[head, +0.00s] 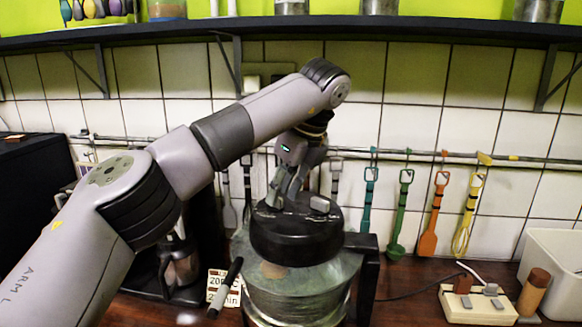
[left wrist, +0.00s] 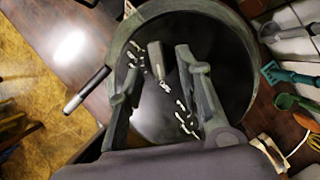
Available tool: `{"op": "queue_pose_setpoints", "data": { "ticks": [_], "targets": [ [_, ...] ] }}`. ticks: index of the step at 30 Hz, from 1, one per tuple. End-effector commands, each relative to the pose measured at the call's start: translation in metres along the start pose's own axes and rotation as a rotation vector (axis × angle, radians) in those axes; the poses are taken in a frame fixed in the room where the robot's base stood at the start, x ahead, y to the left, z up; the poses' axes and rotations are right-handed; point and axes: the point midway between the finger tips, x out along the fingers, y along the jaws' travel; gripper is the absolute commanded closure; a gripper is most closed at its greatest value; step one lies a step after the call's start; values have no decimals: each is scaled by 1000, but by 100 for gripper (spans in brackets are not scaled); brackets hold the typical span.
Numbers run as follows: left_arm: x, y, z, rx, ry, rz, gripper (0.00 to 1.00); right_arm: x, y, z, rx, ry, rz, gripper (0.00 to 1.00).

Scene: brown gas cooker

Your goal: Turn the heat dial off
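A round cooker with a black lid (head: 296,240) and a glass bowl (head: 295,296) stands on the counter. A grey dial (head: 320,203) sits on top of the lid. My left gripper (head: 283,190) is above the lid, left of this dial in the head view. In the left wrist view a grey dial (left wrist: 156,58) with white marks around it shows between the fingers of the left gripper (left wrist: 153,78). The fingers are wide apart, and contact with the dial cannot be seen. The gripper hides part of the lid. My right gripper is in neither view.
A black and grey handle (head: 225,288) sticks out at the cooker's front left, beside a paper card (head: 216,279). Colored utensils, such as an orange spatula (head: 434,215), hang on the tiled wall. A socket block (head: 478,305) and white bin (head: 552,270) are at right.

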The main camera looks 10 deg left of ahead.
Motion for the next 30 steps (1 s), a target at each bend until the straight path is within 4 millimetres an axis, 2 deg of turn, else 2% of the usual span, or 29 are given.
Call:
{"op": "queue_pose_setpoints", "data": {
  "ticks": [6,11,21,30],
  "targets": [
    [-52,0,0,-5,-6,-6,68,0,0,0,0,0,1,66],
    [-82,0,0,-4,-4,-5,68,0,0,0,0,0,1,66],
    [-105,0,0,-1,-1,-2,68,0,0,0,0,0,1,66],
    [-106,0,0,-1,-1,-2,68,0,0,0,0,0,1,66]
  ]
}}
